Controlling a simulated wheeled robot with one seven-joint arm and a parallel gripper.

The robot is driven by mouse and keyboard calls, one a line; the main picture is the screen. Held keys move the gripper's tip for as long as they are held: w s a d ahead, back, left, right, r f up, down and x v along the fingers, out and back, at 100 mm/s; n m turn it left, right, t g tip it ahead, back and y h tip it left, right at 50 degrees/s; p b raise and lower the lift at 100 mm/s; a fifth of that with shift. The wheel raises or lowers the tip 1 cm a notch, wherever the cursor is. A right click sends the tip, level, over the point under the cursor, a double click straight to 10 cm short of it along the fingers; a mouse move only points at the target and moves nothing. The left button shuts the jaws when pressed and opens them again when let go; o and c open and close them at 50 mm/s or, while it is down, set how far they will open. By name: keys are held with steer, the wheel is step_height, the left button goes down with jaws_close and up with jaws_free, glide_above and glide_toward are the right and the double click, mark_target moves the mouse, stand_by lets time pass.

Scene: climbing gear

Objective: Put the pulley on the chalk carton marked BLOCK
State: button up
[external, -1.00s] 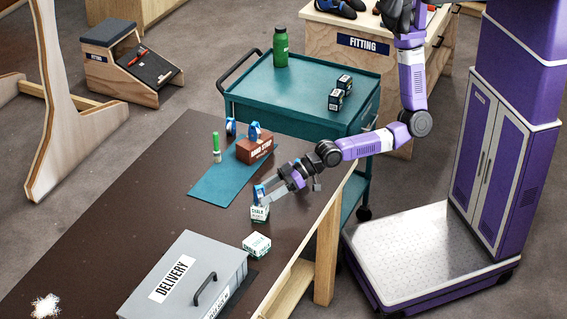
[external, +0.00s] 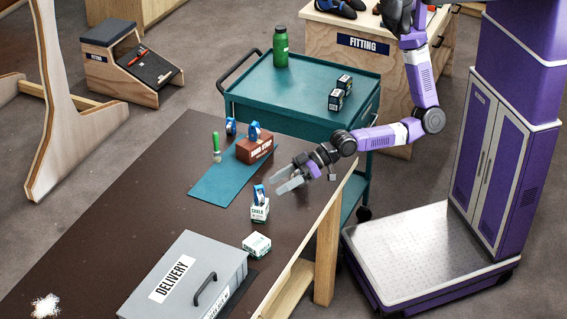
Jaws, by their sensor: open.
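A blue pulley (external: 259,194) rests on top of a white and green chalk carton (external: 259,211) on the dark table. The carton's small print is too small to read beyond the word chalk. My gripper (external: 281,180) is open and empty, just right of and above the pulley, apart from it. A second chalk carton (external: 257,245) lies nearer the front, beside the delivery box. Two other blue pulleys show: one on the brown box (external: 254,131) and one behind it (external: 231,126).
A grey lidded box marked DELIVERY (external: 190,278) stands at the table's front. A teal mat (external: 217,187) holds the brown box (external: 256,150) and a green-handled brush (external: 216,146). A teal cart (external: 300,85) stands behind. The table's left part is mostly clear.

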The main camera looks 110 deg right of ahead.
steer(key=v, duration=0.6)
steer(key=shift+b, duration=0.4)
steer(key=s+d+m+h, duration=0.1)
steer(key=s+d, duration=0.2)
steer(key=s, duration=0.6)
steer(key=s+d, duration=0.3)
steer(key=s, duration=0.6)
steer(key=s+d+r+n+t, duration=0.1)
steer(key=s+d+r+n, duration=0.1)
steer(key=s+d+r, duration=0.6)
steer(key=s+d, duration=0.3)
steer(key=shift+d+r+n, duration=0.25)
steer(key=shift+d+n, duration=0.05)
steer(key=shift+d, duration=0.05)
